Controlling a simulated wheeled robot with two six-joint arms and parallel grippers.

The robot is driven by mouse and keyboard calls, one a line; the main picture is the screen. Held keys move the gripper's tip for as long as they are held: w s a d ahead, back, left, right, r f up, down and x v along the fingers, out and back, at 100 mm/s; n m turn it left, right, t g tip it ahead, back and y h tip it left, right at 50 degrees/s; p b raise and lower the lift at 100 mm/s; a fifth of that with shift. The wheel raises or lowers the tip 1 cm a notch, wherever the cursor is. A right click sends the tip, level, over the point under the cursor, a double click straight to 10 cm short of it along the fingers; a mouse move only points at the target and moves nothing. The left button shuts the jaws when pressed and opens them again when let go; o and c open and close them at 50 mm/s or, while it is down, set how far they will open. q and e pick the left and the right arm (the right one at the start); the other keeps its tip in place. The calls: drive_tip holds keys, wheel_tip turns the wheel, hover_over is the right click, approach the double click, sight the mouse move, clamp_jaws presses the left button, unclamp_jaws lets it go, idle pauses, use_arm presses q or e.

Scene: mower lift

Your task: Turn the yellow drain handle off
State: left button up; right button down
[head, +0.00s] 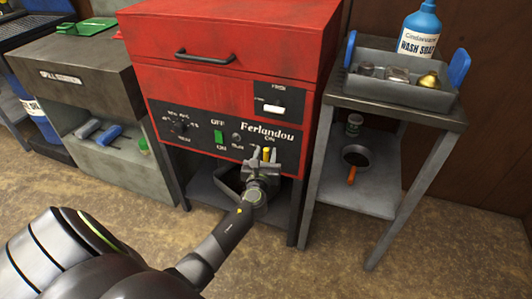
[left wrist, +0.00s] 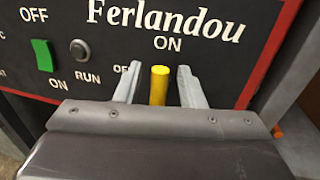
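The yellow drain handle (head: 266,154) is on the lower right of the red machine's black front panel. In the left wrist view the yellow handle (left wrist: 158,85) stands upright, its top just below the word ON. My left gripper (head: 263,163) is in front of the panel at the handle. In the left wrist view my left gripper (left wrist: 159,88) is open, with one grey finger on each side of the handle and a gap on both sides. The handle's lower end is hidden behind the gripper body. My right gripper is not in view.
The red machine (head: 225,80) has a green switch (head: 219,137) and a dial (head: 180,124) left of the handle. A grey side table (head: 400,107) stands close on the right, with a tray (head: 405,92) and a wash soap bottle (head: 420,28). A grey cabinet (head: 85,75) stands left.

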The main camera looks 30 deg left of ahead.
use_arm(q)
drive_tip(key=shift+w+a, duration=0.3)
drive_tip(key=shift+w, duration=0.35)
drive_tip(key=shift+c, duration=0.5)
clamp_jaws()
